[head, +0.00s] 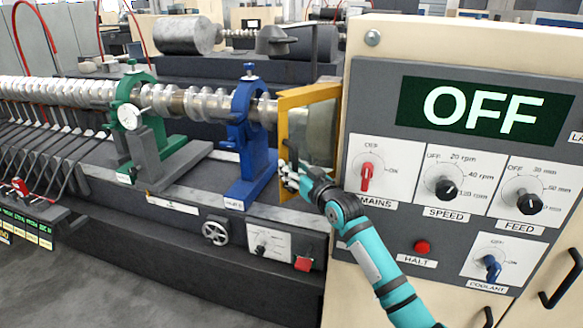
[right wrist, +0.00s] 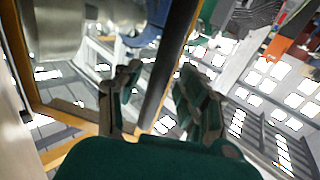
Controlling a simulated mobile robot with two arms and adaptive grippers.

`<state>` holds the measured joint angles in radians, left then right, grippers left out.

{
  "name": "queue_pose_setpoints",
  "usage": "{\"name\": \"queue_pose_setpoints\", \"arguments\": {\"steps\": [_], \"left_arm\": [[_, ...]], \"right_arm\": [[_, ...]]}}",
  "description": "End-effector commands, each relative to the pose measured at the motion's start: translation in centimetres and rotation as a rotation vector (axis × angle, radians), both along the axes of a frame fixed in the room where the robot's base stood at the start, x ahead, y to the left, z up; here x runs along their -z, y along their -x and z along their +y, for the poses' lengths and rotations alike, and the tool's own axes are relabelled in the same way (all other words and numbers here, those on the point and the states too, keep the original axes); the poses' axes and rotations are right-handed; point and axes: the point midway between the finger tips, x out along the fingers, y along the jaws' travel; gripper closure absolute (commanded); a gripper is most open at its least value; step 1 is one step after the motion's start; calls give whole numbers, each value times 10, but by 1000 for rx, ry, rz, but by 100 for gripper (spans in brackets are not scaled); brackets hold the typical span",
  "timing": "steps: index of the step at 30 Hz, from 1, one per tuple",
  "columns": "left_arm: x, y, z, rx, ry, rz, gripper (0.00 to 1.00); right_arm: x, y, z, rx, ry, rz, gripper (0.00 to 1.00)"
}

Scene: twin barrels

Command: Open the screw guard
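The screw guard (head: 284,128) is a yellow-framed panel with a see-through pane, standing at the right end of the long screw, against the control cabinet. My right gripper (head: 287,176) is at the lower part of its left upright. In the right wrist view the guard's yellow-edged dark bar (right wrist: 170,60) passes between the two green fingers of my right gripper (right wrist: 160,88). The fingers are apart, with gaps seen beside the bar, so it is open around the bar. My left gripper is not in view.
The control cabinet (head: 365,75) stands right of the guard, with an OFF display (head: 485,108), knobs and a red HALT button (head: 422,247). A blue steady rest (head: 250,165) and a green one (head: 145,130) hold the screw to the left.

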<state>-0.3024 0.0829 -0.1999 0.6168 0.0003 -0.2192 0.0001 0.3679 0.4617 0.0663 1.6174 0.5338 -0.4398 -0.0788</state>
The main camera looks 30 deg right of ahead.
Motion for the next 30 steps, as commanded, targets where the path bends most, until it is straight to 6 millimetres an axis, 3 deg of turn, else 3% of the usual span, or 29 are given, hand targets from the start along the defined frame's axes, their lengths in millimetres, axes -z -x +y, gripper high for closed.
{"name": "queue_pose_setpoints", "arguments": {"steps": [6, 12, 22, 26, 30], "left_arm": [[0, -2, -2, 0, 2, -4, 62], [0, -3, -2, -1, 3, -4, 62], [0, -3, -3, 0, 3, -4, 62], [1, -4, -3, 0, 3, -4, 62], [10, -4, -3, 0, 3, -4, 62]], "right_arm": [[1, 37, 1, -1, 2, 2, 60], [1, 62, 1, -1, 1, 0, 60], [0, 67, 1, -1, -1, 0, 60], [5, 65, 5, -2, 28, 14, 76], [35, 53, 32, -1, 235, 108, 94]]}}
